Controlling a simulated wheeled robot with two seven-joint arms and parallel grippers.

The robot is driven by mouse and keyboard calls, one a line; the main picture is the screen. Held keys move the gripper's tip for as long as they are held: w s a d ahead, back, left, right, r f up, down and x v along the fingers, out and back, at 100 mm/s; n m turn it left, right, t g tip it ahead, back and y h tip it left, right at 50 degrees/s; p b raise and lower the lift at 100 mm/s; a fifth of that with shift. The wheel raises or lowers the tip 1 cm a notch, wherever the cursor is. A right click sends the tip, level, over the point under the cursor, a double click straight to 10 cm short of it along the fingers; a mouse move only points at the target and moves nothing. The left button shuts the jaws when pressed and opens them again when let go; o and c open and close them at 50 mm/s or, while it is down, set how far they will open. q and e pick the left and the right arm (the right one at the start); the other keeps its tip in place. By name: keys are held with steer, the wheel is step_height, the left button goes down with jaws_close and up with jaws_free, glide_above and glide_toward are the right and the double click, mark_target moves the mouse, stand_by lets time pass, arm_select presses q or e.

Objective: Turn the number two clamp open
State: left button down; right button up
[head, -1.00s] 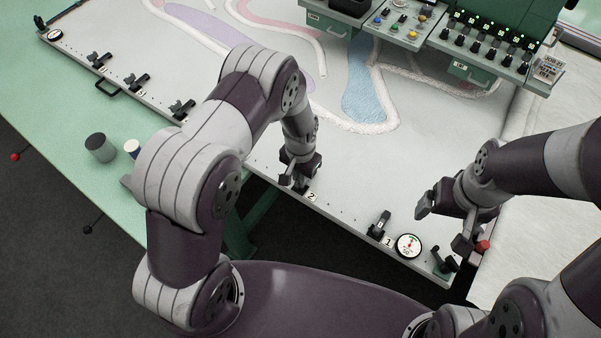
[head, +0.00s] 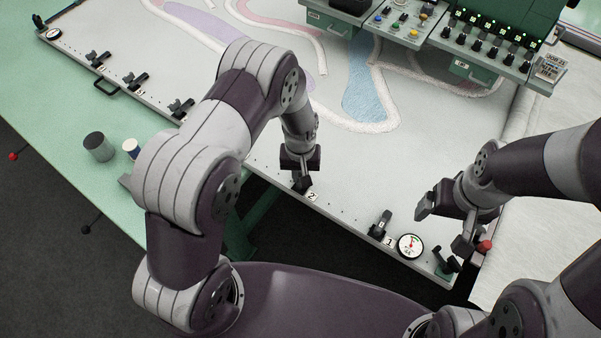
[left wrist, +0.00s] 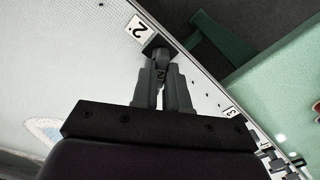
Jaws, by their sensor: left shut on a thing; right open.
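The number two clamp is a small dark clamp (left wrist: 158,46) at the edge of the pale board, beside a white label marked 2 (left wrist: 138,30); the same label shows in the head view (head: 312,196). My left gripper (left wrist: 161,72) is shut on the clamp's handle, with a finger on each side in the left wrist view. In the head view the left gripper (head: 302,184) points down at the board edge and hides most of the clamp. My right gripper (head: 444,226) is open and empty, above the board's right corner.
The number one clamp (head: 380,223) and a round dial (head: 410,246) sit along the near edge. A red-knobbed lever (head: 485,246) is close to my right gripper. Several clamps (head: 136,80) line the left edge. Two cups (head: 98,147) stand on the green table.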

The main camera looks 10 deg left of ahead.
arm_select(q)
steer(key=n, duration=0.6)
steer(key=shift+w+r+b, duration=0.1)
steer(key=shift+b, duration=0.3)
steer(key=n, duration=0.5)
steer(key=shift+r, duration=0.1)
steer(key=shift+n, duration=0.4)
steer(key=c, duration=1.1)
jaws_free()
steer(key=shift+c, duration=0.2)
steer(key=shift+d, duration=0.15)
step_height(320, 180, up, 13)
steer(key=b, duration=0.2)
